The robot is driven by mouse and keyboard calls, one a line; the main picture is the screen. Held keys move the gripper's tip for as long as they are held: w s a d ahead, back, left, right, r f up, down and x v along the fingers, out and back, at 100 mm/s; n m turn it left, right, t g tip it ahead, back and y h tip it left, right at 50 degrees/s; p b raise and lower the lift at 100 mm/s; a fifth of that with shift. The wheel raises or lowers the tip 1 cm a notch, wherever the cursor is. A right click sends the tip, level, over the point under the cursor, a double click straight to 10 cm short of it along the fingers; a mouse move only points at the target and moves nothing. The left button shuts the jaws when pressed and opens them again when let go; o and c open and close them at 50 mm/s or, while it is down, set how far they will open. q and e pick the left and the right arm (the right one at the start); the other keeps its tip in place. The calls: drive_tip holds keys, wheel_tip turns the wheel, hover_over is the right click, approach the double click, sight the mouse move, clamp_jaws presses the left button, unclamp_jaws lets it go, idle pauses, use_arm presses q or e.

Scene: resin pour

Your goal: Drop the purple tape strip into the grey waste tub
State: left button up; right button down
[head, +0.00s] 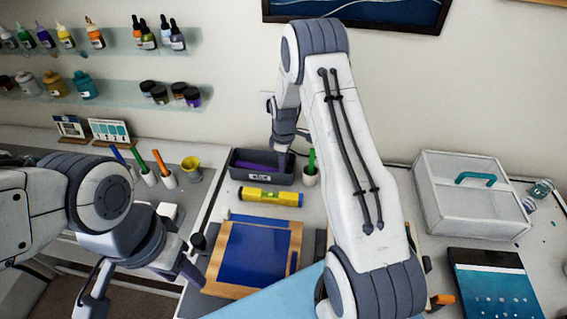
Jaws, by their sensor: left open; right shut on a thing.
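The grey waste tub (243,175) stands at the back of the table, left of my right arm. The purple tape strip (254,167) shows within the tub's opening, below its rim line in the picture; I cannot tell whether it touches the bottom. My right gripper (281,147) is at the tub's right end, shut on the strip, its fingertips small and partly hidden. My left gripper (194,258) is open and empty, left of the wood-framed blue panel (256,252), well apart from the tub.
A yellow level (270,196) lies in front of the tub. A white cup with a green pen (311,175) stands close to its right. Pen holders and a yellow cup (191,167) stand left. A clear-sided box (470,200) and a tablet (492,285) are at right.

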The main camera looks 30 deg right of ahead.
drive_tip(key=shift+f, duration=0.6)
drive_tip(key=c, duration=0.6)
unclamp_jaws()
drive_tip(key=shift+c, duration=0.8)
drive_tip(key=o, duration=0.3)
drive_tip(key=shift+s+a+f, duration=0.1)
drive_tip(key=shift+s, duration=0.1)
